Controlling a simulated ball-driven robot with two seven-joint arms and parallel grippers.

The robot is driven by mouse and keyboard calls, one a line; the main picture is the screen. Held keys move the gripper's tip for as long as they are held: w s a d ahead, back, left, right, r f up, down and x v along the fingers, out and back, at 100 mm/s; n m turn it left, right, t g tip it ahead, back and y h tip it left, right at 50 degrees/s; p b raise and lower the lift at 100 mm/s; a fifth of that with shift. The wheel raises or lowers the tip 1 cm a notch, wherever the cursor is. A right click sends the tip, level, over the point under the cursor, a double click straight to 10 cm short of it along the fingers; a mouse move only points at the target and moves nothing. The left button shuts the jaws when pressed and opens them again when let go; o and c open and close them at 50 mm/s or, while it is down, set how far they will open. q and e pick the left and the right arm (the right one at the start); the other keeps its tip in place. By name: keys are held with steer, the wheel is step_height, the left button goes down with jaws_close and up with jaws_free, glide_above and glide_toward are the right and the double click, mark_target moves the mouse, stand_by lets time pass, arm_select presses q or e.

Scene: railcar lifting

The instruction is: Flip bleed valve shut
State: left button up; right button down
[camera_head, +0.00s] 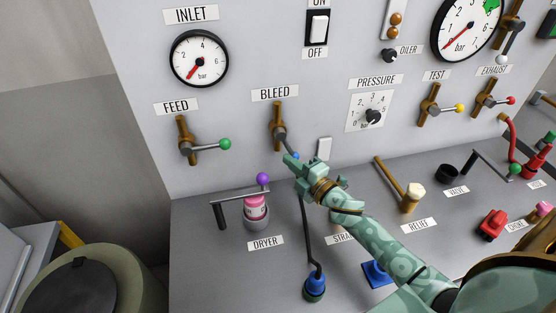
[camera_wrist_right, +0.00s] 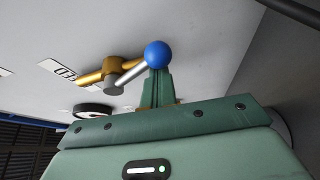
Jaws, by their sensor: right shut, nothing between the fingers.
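The bleed valve (camera_head: 277,120) is a brass body on the grey panel under the BLEED label, with a grey lever slanting down to the right. The lever ends in a blue ball (camera_head: 296,156), mostly hidden in the head view by my right gripper (camera_head: 291,162). In the right wrist view the brass valve (camera_wrist_right: 113,67) and blue ball (camera_wrist_right: 157,54) show clearly. There the shut fingers of my right gripper (camera_wrist_right: 157,78) are at the ball's underside, not around it; I cannot tell whether they touch. My left gripper is not in view.
The feed valve (camera_head: 184,140) with a green ball is to the left. The inlet gauge (camera_head: 199,58) is above it. A pink dryer canister (camera_head: 255,208) with a purple-knobbed handle and a blue-based strainer handle (camera_head: 314,287) stand on the shelf below.

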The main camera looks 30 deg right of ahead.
steer(key=s+d+r+n+g+h+p, duration=0.1)
steer(key=d+r+n+g+h+p, duration=0.2)
steer(key=n+p, duration=0.6)
step_height(320, 180, up, 4)
steer(key=d+g+p, duration=0.1)
steer(key=d+p, duration=0.1)
steer(key=p, duration=0.6)
steer(key=shift+s+d+f, duration=0.15)
steer(key=shift+d+f, duration=0.1)
steer(key=shift+r, duration=0.1)
